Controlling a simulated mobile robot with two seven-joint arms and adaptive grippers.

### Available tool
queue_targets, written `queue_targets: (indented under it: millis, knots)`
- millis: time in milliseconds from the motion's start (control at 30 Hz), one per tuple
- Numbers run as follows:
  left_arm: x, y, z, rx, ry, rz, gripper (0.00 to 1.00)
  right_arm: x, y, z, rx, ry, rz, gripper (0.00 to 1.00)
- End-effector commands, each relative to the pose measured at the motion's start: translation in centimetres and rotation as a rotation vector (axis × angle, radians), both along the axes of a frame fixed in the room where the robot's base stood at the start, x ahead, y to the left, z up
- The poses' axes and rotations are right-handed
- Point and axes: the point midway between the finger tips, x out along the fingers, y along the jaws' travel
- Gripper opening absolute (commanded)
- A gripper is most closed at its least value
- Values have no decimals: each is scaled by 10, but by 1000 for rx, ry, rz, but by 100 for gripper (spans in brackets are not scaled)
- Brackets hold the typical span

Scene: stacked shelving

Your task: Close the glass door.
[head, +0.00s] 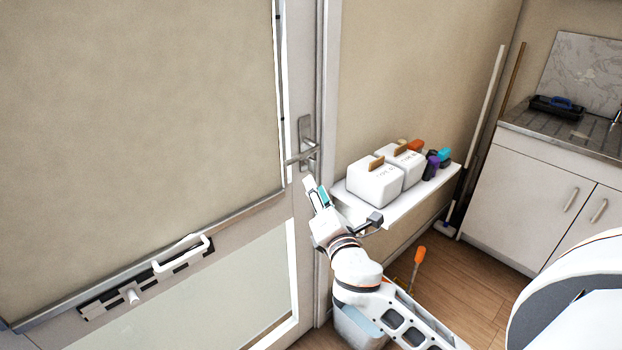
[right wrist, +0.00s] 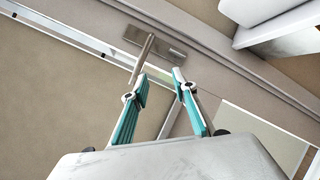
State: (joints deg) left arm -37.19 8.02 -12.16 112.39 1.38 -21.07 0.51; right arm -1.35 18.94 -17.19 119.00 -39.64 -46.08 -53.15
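The glass door (head: 140,100) fills the left of the head view, with a large beige-looking upper pane and a smaller lower pane (head: 215,290). Whether it is ajar or flush with its frame I cannot tell. Its metal lever handle (head: 307,145) is on the right stile; it also shows in the right wrist view (right wrist: 144,55). My right gripper (head: 314,186) is just below the handle. In the right wrist view its teal-padded fingers (right wrist: 158,88) are apart and empty, the lever's end close to the left fingertip. My left gripper is not in view.
A white shelf (head: 349,207) with white canisters (head: 375,182) and several coloured items juts from the wall right of the door. A white bar (head: 183,254) is mounted low on the door. A cabinet (head: 520,195) with a counter stands at right. Some wooden floor (head: 460,280) is clear.

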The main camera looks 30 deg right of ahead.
Motion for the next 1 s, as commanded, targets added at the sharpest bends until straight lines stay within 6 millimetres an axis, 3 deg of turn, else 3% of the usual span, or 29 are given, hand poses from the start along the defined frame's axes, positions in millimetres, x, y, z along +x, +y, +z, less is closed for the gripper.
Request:
queue_targets:
  millis: [100,300,900,1000]
  knots:
    - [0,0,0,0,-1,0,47,-22,4,-3,1,2,0,28]
    - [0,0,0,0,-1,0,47,-43,8,-4,-1,0,-1,28]
    - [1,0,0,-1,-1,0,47,-47,9,-3,0,-1,-1,28]
    - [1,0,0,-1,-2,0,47,-48,11,-11,25,11,6,28]
